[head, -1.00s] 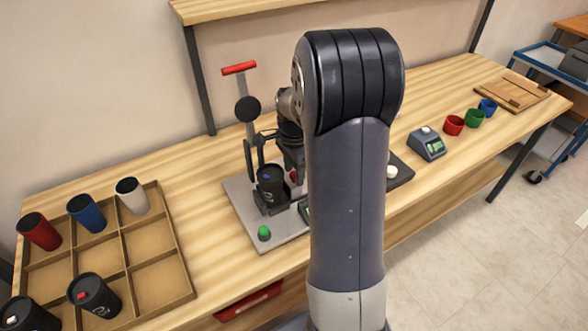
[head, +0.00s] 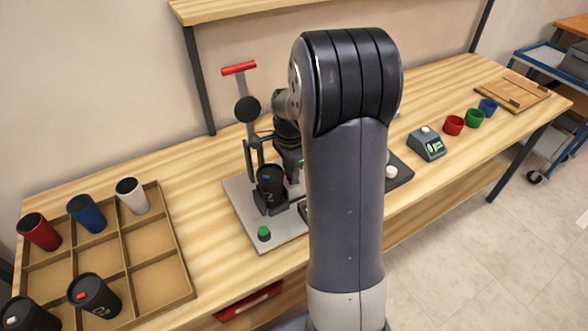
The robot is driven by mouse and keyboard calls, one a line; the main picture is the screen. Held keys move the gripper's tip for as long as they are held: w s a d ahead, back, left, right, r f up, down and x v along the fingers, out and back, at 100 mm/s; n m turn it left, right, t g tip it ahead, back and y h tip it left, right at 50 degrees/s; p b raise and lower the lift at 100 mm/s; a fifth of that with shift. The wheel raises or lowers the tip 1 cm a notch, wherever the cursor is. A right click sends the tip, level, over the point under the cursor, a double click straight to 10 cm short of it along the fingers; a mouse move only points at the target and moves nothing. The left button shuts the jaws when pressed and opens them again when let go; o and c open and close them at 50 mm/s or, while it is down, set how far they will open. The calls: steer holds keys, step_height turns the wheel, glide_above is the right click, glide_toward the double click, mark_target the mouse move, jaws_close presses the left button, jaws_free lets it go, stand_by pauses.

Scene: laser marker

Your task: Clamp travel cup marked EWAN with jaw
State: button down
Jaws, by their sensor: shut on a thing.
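A black travel cup (head: 270,185) with a blue tab on its lid stands upright in the jaw (head: 272,207) of the marking fixture. No name is readable on it. My gripper (head: 297,170) is just right of the cup, mostly hidden behind my arm. It is shut at the place where the jaw's red knob was seen earlier; the knob itself is now hidden. The fixture's base plate (head: 238,198) is grey, with a red-handled lever (head: 239,69) at the back and a green button (head: 264,233) at the front.
A divided wooden tray (head: 185,262) at left holds red, blue and white cups and dark cups. A blue-grey device (head: 427,144), several small coloured cups including a red one (head: 453,125), and a wooden board (head: 512,92) are at right. A shelf (head: 250,8) hangs above.

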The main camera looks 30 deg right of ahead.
steer(key=shift+a, duration=0.25)
steer(key=c, duration=1.2)
jaws_free()
steer(key=shift+d, duration=0.1)
step_height(320, 180, up, 11)
steer(key=shift+f, duration=0.2)
steer(key=f, duration=0.7)
steer(key=d+f, duration=0.1)
steer(key=f, duration=0.2)
steer(key=shift+f, duration=0.35)
steer(key=shift+d+r, duration=0.1)
steer(key=shift+r, duration=0.55)
steer(key=shift+f, duration=0.1)
